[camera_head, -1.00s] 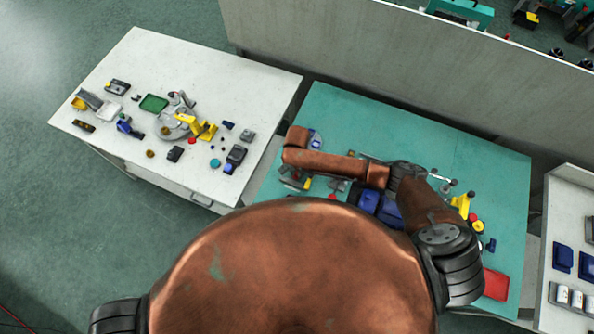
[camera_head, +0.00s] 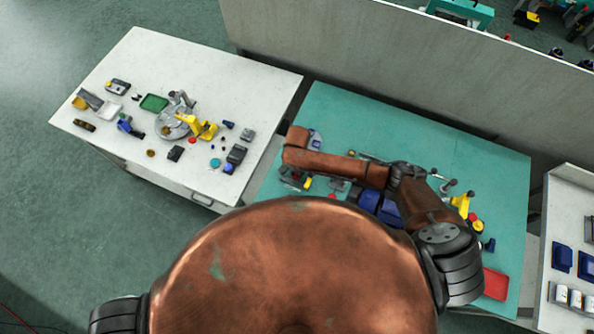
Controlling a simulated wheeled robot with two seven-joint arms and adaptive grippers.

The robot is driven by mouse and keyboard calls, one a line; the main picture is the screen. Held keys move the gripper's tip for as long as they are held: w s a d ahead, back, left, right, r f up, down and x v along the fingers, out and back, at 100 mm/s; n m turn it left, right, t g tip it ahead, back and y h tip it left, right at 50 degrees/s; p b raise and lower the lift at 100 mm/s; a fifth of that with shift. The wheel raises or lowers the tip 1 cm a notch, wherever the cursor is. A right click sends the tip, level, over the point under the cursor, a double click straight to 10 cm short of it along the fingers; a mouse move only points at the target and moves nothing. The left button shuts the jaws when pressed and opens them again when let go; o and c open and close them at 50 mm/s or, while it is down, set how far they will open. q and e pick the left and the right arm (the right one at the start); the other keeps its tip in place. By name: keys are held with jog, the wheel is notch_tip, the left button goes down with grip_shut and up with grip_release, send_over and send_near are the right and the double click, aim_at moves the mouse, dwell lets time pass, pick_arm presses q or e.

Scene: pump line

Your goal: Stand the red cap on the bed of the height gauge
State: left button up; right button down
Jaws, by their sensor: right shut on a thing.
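My right arm reaches left over the teal table, and its gripper (camera_head: 293,180) is low at the table's left edge. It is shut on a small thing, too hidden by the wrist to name. A red round piece (camera_head: 472,217) lies on the teal table beside a yellow stand (camera_head: 462,204). Another red round piece (camera_head: 192,140) lies on the white table. I cannot tell which of these, if any, is the red cap. I cannot make out the height gauge or its bed for certain. My left gripper is out of view.
The teal table (camera_head: 440,140) is bare at its back. Blue boxes (camera_head: 378,204) lie below my forearm, and a red tray (camera_head: 495,284) is at the right front. The white table (camera_head: 230,85) holds many small parts and a round grey fixture (camera_head: 172,124). A grey partition (camera_head: 400,50) stands behind.

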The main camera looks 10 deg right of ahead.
jog(key=shift+f, duration=0.15)
jog(key=c, duration=1.8)
grip_release()
jog(key=shift+o, duration=0.3)
jog(key=o, duration=0.5)
jog(key=shift+d+f, duration=0.1)
jog(key=shift+d, duration=0.1)
